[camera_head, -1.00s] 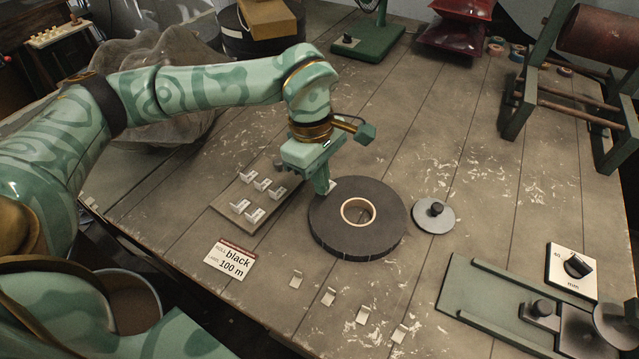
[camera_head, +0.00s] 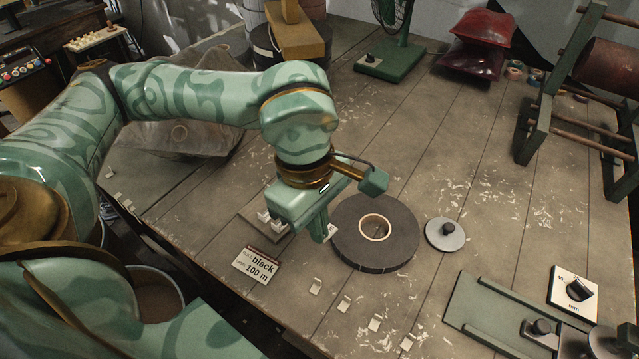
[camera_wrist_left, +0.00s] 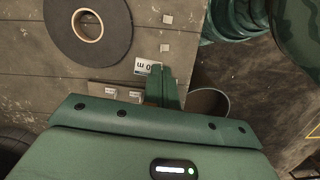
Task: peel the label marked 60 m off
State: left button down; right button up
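My left gripper (camera_head: 318,236) hangs just left of the black tape roll (camera_head: 347,238), above the near part of the label board (camera_head: 245,229). In the left wrist view the fingers (camera_wrist_left: 162,88) also look closed. Small labels (camera_head: 277,226) stand on the board, mostly hidden behind the gripper; two labels (camera_wrist_left: 110,93) show in the wrist view. I cannot read a 60 m mark anywhere. My right gripper is out of view.
A card reading black, 100 m (camera_head: 257,265) lies left of the roll. Several small pale tabs (camera_head: 344,304) lie along the front. A grey disc with a knob (camera_head: 446,234), a green slide fixture (camera_head: 492,310) and a dial plate (camera_head: 574,290) are at right.

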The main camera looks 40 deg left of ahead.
pick_arm(q)
jog(key=shift+r, duration=0.1)
jog(key=shift+r+p, duration=1.05)
jog(key=shift+r, duration=0.6)
